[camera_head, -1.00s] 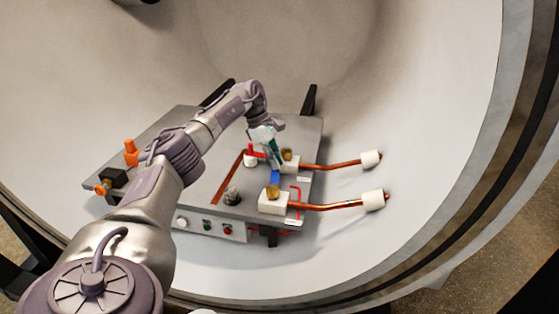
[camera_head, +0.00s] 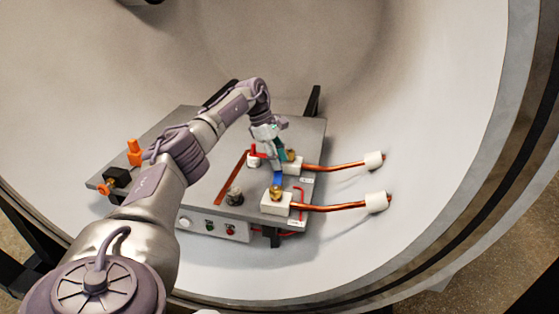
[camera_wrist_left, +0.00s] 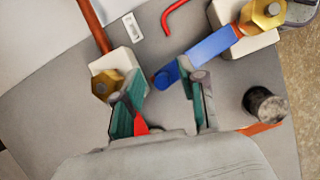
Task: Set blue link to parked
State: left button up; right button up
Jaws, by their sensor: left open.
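The blue link (camera_head: 278,179) is a short flat bar near the right edge of the grey panel. In the left wrist view the blue link (camera_wrist_left: 210,47) runs from a brass nut (camera_wrist_left: 267,12) on a white block to a rounded blue free end. A second brass nut (camera_wrist_left: 106,86) on another white block stands to the left, partly behind a finger. My left gripper (camera_head: 277,150) is above the panel by the link. In the left wrist view its teal fingers (camera_wrist_left: 163,93) are apart, with the blue free end showing between and just beyond the tips. I cannot tell whether they touch it.
Two copper rods (camera_head: 333,166) with white end caps extend right from the blocks. A red-topped post (camera_head: 254,156) is close to my gripper. A dark knob (camera_head: 235,196), an orange valve-like part (camera_head: 134,152) and front buttons are on the panel. The curved chamber wall surrounds it.

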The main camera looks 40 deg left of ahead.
pick_arm(q)
jog(key=v, duration=1.1)
jog(key=shift+a+r, duration=0.15)
